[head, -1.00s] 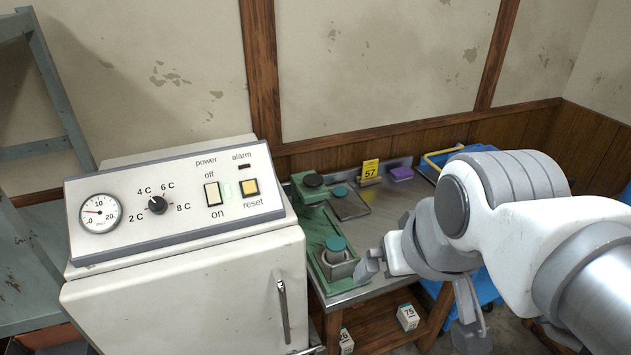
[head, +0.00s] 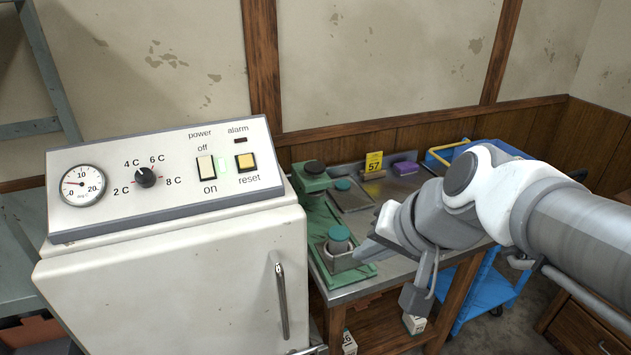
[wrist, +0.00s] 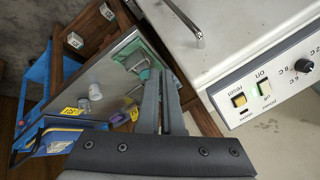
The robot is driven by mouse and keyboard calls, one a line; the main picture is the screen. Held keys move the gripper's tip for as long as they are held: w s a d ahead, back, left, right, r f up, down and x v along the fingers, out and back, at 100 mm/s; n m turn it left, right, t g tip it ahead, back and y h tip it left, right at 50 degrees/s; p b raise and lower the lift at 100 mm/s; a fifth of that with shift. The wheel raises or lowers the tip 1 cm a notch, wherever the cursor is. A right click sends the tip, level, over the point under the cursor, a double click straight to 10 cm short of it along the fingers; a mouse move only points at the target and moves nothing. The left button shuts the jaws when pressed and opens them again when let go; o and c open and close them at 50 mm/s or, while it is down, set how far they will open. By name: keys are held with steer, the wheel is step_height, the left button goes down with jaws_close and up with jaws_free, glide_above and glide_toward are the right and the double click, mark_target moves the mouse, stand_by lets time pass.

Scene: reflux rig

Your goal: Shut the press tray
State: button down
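The green press (head: 312,178) stands on the metal-topped bench beside the white cabinet. Its tray (head: 352,263) sticks out at the near end of the green base and carries a teal-topped piece (head: 339,236). The tray also shows in the wrist view (wrist: 137,61), close to my fingertips and partly hidden by them. My gripper (head: 364,249) is at the right side of the tray, fingers pointing left and down. In the wrist view its two fingers (wrist: 160,72) lie close together with nothing seen between them. I cannot tell whether they touch the tray.
The white cabinet (head: 165,290) with its control panel and handle (head: 281,300) stands close on the left. Behind are a flat tray (head: 350,194), a yellow 57 card (head: 374,163) and a purple block (head: 405,168). A blue cart (head: 490,285) stands at the right.

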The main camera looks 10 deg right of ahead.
steer(key=w+d+f+m+t+b, duration=0.2)
steer(key=w+f+m+b, duration=0.4)
steer(key=f, duration=0.3)
steer(key=m+b, duration=0.4)
steer(key=b, duration=0.8)
glide_toward(350, 256)
steer(key=shift+t+h, duration=0.3)
steer(key=shift+t, duration=0.1)
steer(key=f, duration=0.1)
steer(key=w+f, duration=0.1)
steer(key=f, duration=0.1)
steer(key=w+a+f, duration=0.1)
steer(key=shift+a+f, duration=0.15)
steer(key=shift+f, duration=0.1)
steer(key=shift+w+a, duration=0.2)
steer(key=shift+w, duration=0.6)
